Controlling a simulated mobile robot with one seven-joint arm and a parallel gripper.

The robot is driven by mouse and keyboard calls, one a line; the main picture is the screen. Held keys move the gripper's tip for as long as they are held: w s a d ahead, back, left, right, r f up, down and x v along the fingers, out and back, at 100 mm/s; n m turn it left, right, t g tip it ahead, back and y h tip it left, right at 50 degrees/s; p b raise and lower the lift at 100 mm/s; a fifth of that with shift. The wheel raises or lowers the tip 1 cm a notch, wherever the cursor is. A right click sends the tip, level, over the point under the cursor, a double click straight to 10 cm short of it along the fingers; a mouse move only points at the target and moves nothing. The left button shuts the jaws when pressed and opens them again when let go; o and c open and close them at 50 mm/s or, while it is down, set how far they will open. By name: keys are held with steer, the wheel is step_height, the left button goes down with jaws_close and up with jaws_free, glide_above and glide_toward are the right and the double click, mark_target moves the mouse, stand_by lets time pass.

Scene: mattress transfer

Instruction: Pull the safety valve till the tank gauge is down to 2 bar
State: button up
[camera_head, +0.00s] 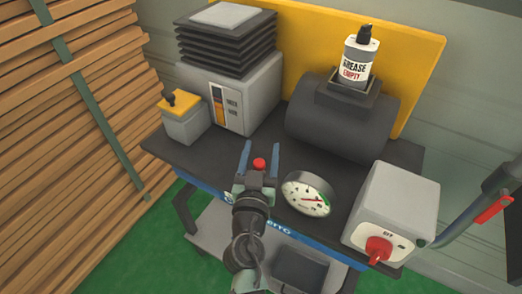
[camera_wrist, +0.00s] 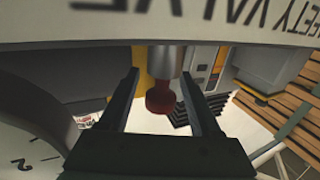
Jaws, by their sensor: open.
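The red knob of the safety valve (camera_head: 259,164) shows between the two fingers of my gripper (camera_head: 260,149) near the cart's front edge. In the wrist view the red knob (camera_wrist: 160,95) hangs from a metal stem between my dark fingers (camera_wrist: 161,78), with a gap on each side. My gripper is open. A plate lettered "safety valve" (camera_wrist: 190,22) crosses the top of that view, upside down. The round white gauge (camera_head: 306,194) is just right of my gripper; its needle is too small to read surely. The dark tank (camera_head: 342,125) lies behind it.
A grey box with a red switch (camera_head: 378,248) stands at the right front. A bellows unit (camera_head: 228,85) and a yellow-topped box (camera_head: 184,118) stand at the left. A grease bottle (camera_head: 357,62) stands above the tank. Stacked wooden slats (camera_head: 70,130) are at the far left.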

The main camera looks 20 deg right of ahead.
jaws_close()
stand_by(1.4)
